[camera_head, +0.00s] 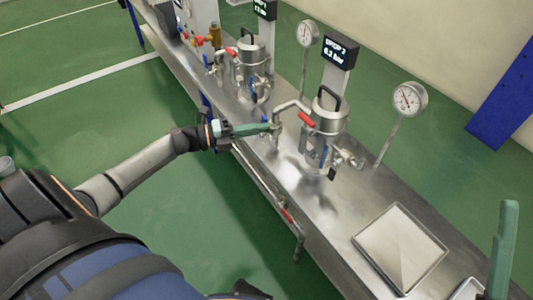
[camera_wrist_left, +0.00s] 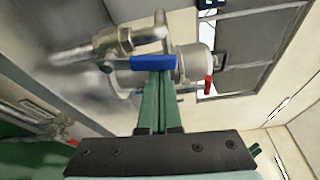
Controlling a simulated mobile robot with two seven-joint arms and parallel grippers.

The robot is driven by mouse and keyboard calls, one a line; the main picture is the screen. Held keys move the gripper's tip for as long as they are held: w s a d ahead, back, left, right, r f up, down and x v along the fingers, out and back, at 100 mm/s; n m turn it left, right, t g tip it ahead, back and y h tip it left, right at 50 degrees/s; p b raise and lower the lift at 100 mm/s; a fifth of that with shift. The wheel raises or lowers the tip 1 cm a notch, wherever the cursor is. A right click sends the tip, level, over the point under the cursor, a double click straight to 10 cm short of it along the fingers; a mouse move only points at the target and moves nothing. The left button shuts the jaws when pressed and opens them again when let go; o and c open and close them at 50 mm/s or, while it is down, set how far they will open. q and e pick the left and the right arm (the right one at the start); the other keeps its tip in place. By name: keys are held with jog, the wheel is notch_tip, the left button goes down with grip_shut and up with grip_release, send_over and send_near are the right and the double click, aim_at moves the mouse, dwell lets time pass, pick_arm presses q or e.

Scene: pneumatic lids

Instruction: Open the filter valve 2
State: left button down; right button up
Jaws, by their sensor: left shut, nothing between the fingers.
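The nearer filter is a steel pot (camera_head: 328,118) with a black lid handle, beside a display (camera_head: 340,52) reading "DROP 2". Its pipework carries a red lever (camera_head: 307,122) and a blue lever (camera_head: 323,154). No label shows which valve is filter valve 2. My left gripper (camera_head: 269,128) is shut and empty at the pipe left of this pot. In the left wrist view its fingers (camera_wrist_left: 158,78) point at a blue lever (camera_wrist_left: 153,62) on a steel valve; the tips are at the lever's edge, contact unclear. A green finger of my right gripper (camera_head: 502,250) shows at the right edge; its opening is hidden.
A second steel pot (camera_head: 251,62) with its own levers stands farther along the steel bench (camera_head: 345,215). A gauge (camera_head: 409,98) on a thin pipe rises right of the nearer pot. A square tray (camera_head: 402,247) lies at the bench's near end. The green floor left is open.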

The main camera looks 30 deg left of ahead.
pick_arm(q)
jog(key=shift+w+a+r+n+t, duration=0.15)
jog(key=shift+a+n, duration=0.1)
jog(key=shift+n, duration=0.2)
jog(key=shift+w+a+n+t, duration=0.1)
jog(key=shift+a+n+t, duration=0.1)
jog(key=shift+n, duration=0.25)
jog(key=shift+s+a, duration=0.15)
